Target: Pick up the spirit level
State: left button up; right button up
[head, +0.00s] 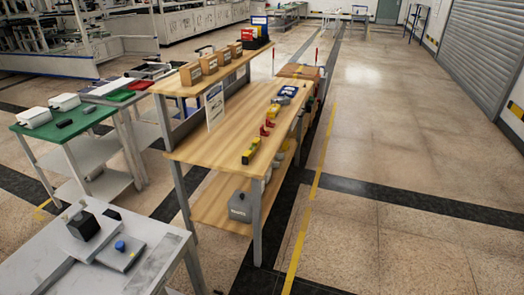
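A small yellow and black object (250,153) lies near the front right edge of the wooden workbench (205,147). It may be the spirit level, but it is too small to tell for sure. Red items (267,128) and another yellow item (273,111) lie just behind it along the right edge. Neither of my grippers is in view.
The workbench has an upper shelf with several brown bins (191,74) and a lower shelf with a grey box (240,206). A white table (65,285) stands at the front left and a green-topped table (88,132) behind it. The floor (390,210) on the right is clear.

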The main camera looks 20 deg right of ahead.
aim_at(248, 155)
jog(key=z, duration=0.4)
jog(key=i+l, duration=0.15)
jog(key=l, duration=0.25)
jog(key=i+l, duration=0.1)
jog(key=l, duration=0.25)
jog(key=i+l, duration=0.15)
jog(key=l, duration=0.25)
jog(key=i+l+u, duration=0.15)
jog(key=i+l, duration=0.3)
jog(key=i, duration=0.25)
jog(key=i+l+u, duration=0.1)
jog(key=i+l, duration=0.45)
jog(key=i+j, duration=0.05)
jog(key=i, duration=0.1)
